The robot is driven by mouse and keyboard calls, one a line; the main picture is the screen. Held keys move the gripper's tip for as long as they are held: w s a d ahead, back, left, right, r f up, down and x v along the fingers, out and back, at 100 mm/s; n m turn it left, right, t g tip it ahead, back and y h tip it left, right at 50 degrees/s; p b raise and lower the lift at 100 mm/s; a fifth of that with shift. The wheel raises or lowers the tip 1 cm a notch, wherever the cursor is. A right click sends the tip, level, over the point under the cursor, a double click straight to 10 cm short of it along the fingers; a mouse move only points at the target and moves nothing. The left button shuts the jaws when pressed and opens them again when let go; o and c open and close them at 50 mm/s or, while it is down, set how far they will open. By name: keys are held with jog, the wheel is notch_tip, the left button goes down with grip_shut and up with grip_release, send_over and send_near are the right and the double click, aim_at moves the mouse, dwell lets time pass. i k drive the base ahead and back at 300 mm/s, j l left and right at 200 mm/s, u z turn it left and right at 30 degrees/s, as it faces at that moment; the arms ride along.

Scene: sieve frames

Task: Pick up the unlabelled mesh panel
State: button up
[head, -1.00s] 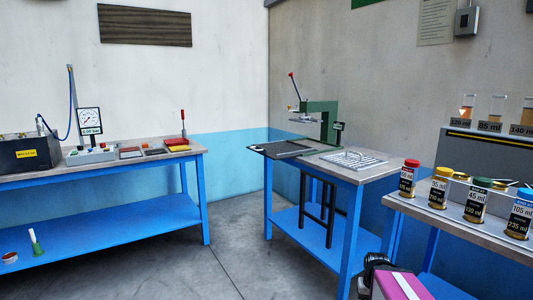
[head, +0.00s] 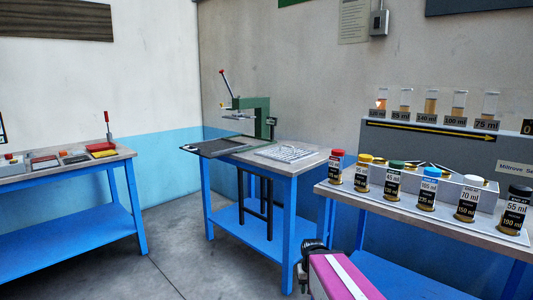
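I cannot pick out the unlabelled mesh panel for certain. A pale, grid-like flat piece (head: 290,152) lies on the middle blue table, too small to tell whether it is a mesh panel or bears a label. A dark flat frame or tray (head: 212,148) lies to its left, beside the green press. My gripper (head: 310,252) shows as a dark end on my magenta arm at the bottom centre, in front of the tables and apart from them. Its fingers are not clear, and I see nothing held in it.
The middle table (head: 290,167) carries a green lever press (head: 255,118). The right bench (head: 415,217) holds several labelled jars and a grey box. The left bench (head: 60,172) holds small coloured trays. Grey floor (head: 180,270) is free between left and middle tables.

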aim_at(261, 153)
jog(key=i+j+z, duration=0.1)
jog(key=j, duration=0.25)
jog(key=i+j+z, duration=0.1)
jog(key=j, duration=0.3)
jog(key=i+j+z, duration=0.1)
jog(key=i+j, duration=0.15)
jog(key=i+j+z, duration=0.1)
jog(key=j, duration=0.4)
jog(key=i+j+z, duration=0.1)
jog(key=j, duration=0.3)
